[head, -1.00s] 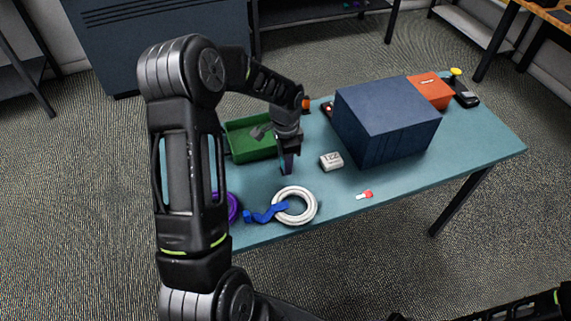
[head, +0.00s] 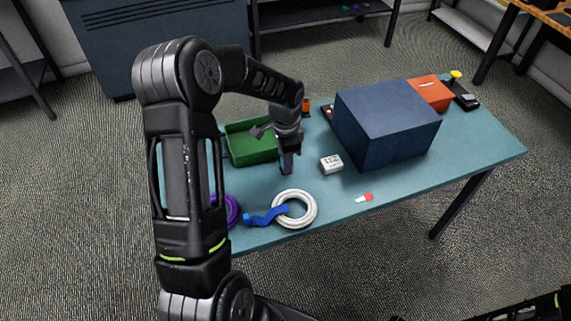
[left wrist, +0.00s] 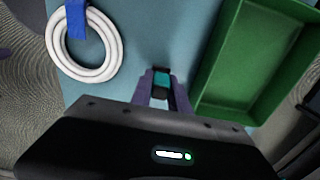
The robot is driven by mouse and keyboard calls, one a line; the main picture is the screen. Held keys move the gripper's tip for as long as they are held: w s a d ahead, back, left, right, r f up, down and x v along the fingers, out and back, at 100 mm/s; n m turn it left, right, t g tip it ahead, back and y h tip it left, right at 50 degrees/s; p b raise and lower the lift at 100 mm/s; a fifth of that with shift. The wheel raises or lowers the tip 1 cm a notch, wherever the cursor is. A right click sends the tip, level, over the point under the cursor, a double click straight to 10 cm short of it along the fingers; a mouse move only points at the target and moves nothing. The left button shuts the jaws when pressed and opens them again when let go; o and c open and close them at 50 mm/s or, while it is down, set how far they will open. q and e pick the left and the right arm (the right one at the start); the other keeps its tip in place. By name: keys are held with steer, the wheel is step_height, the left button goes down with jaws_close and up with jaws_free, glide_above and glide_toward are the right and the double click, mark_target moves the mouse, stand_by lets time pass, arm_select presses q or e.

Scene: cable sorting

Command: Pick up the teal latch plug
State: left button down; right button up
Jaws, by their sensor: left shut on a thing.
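The teal latch plug (left wrist: 162,79) shows in the left wrist view as a small teal block with dark parts, between the fingertips. My left gripper (left wrist: 160,92) is shut on it. In the head view my left gripper (head: 286,168) points down over the table, just right of the green tray, and the plug cannot be made out there. Whether the plug touches the table is hard to tell. My right gripper does not show.
The green tray (head: 234,134) is close beside the gripper. A white cable coil (head: 313,210) with a blue strap (head: 262,218), a purple coil (head: 233,209), a white box (head: 331,164) and a red-and-white piece (head: 365,198) lie nearby. A large blue box (head: 385,125) stands right.

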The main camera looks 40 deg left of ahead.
arm_select(q)
step_height(320, 180, up, 9)
steer(key=shift+f+b, duration=0.2)
steer(key=shift+b, duration=0.1)
stand_by(0.5)
